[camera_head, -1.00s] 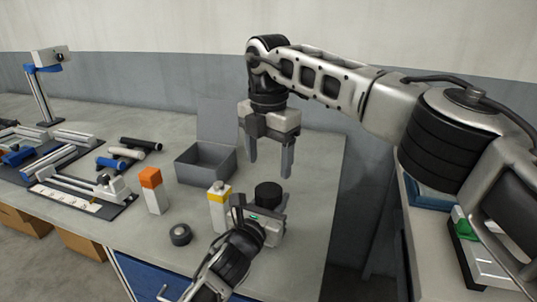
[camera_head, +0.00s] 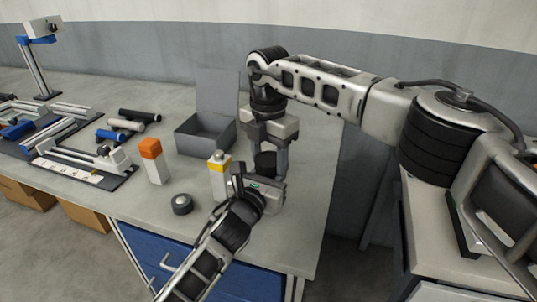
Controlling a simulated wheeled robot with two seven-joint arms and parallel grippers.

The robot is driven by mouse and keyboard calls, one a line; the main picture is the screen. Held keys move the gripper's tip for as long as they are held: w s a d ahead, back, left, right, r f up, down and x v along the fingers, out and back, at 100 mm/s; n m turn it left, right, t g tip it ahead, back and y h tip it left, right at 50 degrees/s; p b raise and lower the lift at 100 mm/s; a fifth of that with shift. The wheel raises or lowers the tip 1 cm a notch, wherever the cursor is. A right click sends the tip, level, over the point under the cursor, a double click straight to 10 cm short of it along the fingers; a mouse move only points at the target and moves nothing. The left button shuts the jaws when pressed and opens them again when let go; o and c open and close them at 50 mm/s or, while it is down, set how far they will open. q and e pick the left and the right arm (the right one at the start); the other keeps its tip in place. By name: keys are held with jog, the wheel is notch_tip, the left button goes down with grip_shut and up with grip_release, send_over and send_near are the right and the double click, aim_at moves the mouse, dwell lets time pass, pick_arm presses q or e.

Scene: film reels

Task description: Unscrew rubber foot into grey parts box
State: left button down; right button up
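The rubber foot, a short black cylinder (camera_head: 265,162), stands upright above the near right part of the bench. My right gripper (camera_head: 268,168) points down over it, with the foot between its fingers; I cannot tell whether they press on it. My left gripper (camera_head: 259,187) comes from the front, low at the bench, just below the foot. The near arm hides what it may hold and most of its finger gap. The grey parts box (camera_head: 190,143) stands open on the bench behind and left of the grippers, lid raised. I see nothing inside it.
A white bottle with a yellow band (camera_head: 220,180) stands close left of my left gripper. A white, orange-capped bottle (camera_head: 154,165) and a dark tape roll (camera_head: 182,204) are further left. Dark and white cylinders (camera_head: 125,125) and rail fixtures (camera_head: 85,176) fill the left bench.

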jog(key=shift+c, duration=0.8)
jog(key=n, duration=1)
